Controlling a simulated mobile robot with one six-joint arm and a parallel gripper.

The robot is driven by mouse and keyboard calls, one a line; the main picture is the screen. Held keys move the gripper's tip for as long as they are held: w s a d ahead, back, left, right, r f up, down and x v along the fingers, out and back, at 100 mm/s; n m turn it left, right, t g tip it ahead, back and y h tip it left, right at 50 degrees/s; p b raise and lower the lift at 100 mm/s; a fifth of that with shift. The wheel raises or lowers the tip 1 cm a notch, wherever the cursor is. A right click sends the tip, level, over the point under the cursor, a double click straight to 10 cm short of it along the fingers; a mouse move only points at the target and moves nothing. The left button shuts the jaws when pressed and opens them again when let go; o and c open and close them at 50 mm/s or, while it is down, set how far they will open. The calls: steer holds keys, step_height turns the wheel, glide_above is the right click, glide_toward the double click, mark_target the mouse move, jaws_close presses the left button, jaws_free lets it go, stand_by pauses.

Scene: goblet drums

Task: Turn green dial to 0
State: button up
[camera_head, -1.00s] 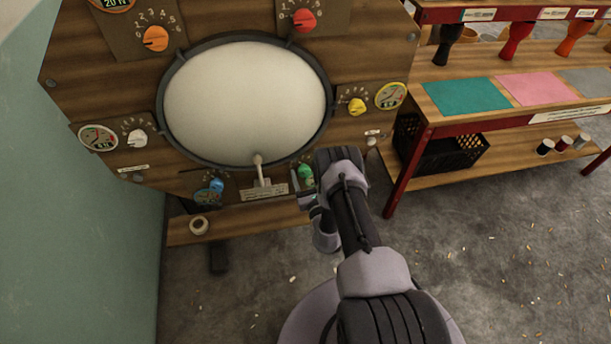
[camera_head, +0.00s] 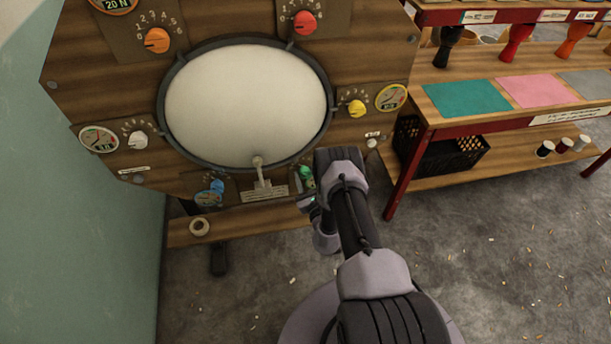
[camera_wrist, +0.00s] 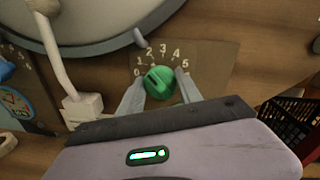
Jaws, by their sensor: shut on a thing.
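The green dial (camera_wrist: 158,83) sits on a small wooden plate with the numbers 0 to 5 arced over it, 0 at the lower left and 5 at the right. Its raised grip appears tilted toward the upper left, near 1 or 2; the exact reading is unclear. My gripper (camera_wrist: 158,92) has one finger on each side of the dial and is shut on it. In the head view the green dial (camera_head: 307,175) shows at the panel's lower right, partly hidden by my arm.
A round pale drum skin (camera_wrist: 90,15) is above the dial. A white lever (camera_wrist: 58,55) stands to its left, with a blue dial (camera_head: 217,186) beyond. A black crate (camera_wrist: 290,125) is at the right. The yellow dial (camera_head: 356,108) is higher on the panel.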

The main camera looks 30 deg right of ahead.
steer(key=n, duration=0.8)
steer(key=shift+r+n+g+h, duration=0.1)
steer(key=shift+n+g+h, duration=0.3)
steer(key=shift+d, duration=0.1)
stand_by(0.4)
steer(key=o, duration=1.3)
steer(key=shift+o, duration=0.2)
steer(key=p+v, duration=1)
steer(key=v, duration=0.7)
steer(key=shift+s, duration=0.25)
